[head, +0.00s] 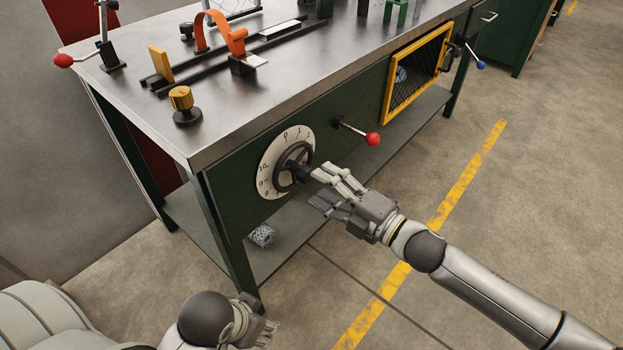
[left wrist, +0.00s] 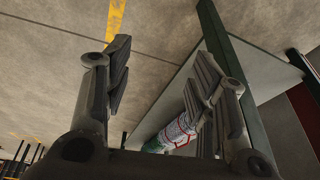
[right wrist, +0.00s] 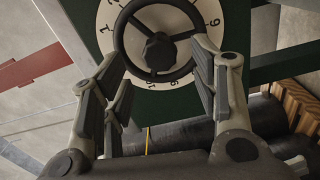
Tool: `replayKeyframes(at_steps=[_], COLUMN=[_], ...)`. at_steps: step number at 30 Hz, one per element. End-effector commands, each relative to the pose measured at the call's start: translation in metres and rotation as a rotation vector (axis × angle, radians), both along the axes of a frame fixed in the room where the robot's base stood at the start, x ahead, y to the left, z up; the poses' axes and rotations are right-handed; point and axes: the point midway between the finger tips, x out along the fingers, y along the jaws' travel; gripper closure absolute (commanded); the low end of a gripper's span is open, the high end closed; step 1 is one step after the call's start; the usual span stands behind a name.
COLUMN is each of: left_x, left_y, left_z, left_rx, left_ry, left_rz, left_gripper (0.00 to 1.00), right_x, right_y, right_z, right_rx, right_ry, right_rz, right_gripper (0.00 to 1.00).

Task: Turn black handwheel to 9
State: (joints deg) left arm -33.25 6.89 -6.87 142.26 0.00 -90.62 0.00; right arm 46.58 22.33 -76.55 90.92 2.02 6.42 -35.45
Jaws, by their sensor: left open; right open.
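The black handwheel (head: 293,167) sits in front of a round white number dial (head: 268,178) on the green front panel of the bench. In the right wrist view the black handwheel (right wrist: 160,45) is straight ahead, with its hub and spokes showing. My right gripper (head: 322,187) is open just in front of the wheel, its fingers pointing at it. In the right wrist view the fingers (right wrist: 160,85) are spread below the hub, and I cannot tell whether they touch the rim. My left gripper (left wrist: 160,85) is open and empty, low by the bench's front leg.
A red-knobbed lever (head: 372,139) sticks out right of the dial. A yellow-framed mesh door (head: 418,72) is further right. A yellow knob (head: 182,103) and an orange clamp (head: 226,34) are on the bench top. The floor (head: 540,150) in front is clear.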

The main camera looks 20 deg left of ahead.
Motion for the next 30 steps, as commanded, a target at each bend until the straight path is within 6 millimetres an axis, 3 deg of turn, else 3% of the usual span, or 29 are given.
replayKeyframes(at_steps=[14, 20, 24, 30], left_x=[0.002, 0.048, 0.045, 0.049], left_y=[0.0, -0.014, -0.013, -0.014], left_z=[-0.021, -0.009, -0.008, -0.007], left_rx=[-0.001, -0.045, -0.041, -0.045], left_ry=[-0.007, -0.218, -0.201, -0.22], left_rz=[0.0, -0.019, -0.017, -0.018], left_gripper=[0.48, 0.48, 0.48, 0.48], right_x=[0.0, 0.0, 0.008, 0.014], right_y=[0.0, 0.0, 0.024, 0.037], right_z=[-0.002, -0.002, 0.001, 0.0], right_rx=[-0.285, -0.402, -0.396, -0.397], right_ry=[-0.787, -1.11, -1.097, -1.094], right_rz=[-0.001, -0.001, 0.0, 0.0], right_gripper=[0.45, 0.45, 0.45, 0.45])
